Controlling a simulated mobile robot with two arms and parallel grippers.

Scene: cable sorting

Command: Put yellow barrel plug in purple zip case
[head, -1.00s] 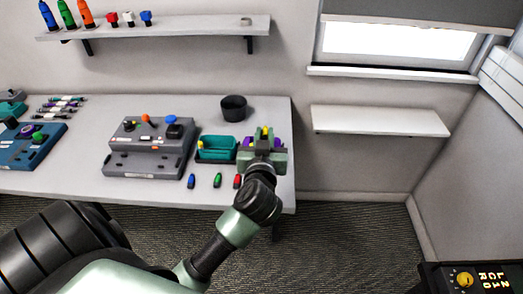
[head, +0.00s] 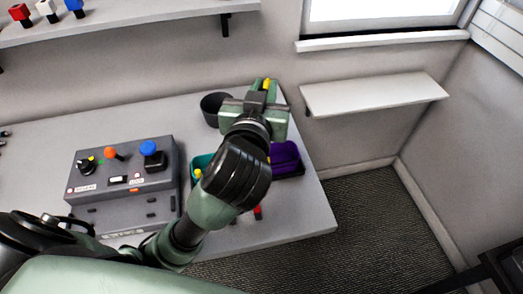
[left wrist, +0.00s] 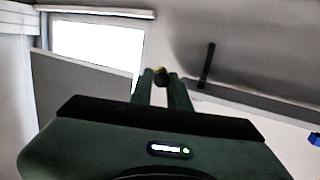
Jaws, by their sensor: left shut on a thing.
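My left gripper (head: 266,88) is raised over the back right of the table in the head view. It is shut on the yellow barrel plug (head: 267,83), whose yellow end shows between the fingertips. In the left wrist view the plug (left wrist: 161,71) sits between the two finger ends (left wrist: 161,80), small and partly dark. The purple zip case (head: 286,158) lies open on the table's right side, nearer than the gripper and partly hidden by my left arm. My right gripper is in neither view.
A teal case (head: 201,163) with a yellow item (head: 198,174) is partly behind my arm. A dark cup (head: 213,108) stands left of the gripper. A grey control box (head: 125,180) fills the table's left. A small red item (head: 258,212) lies near the front edge.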

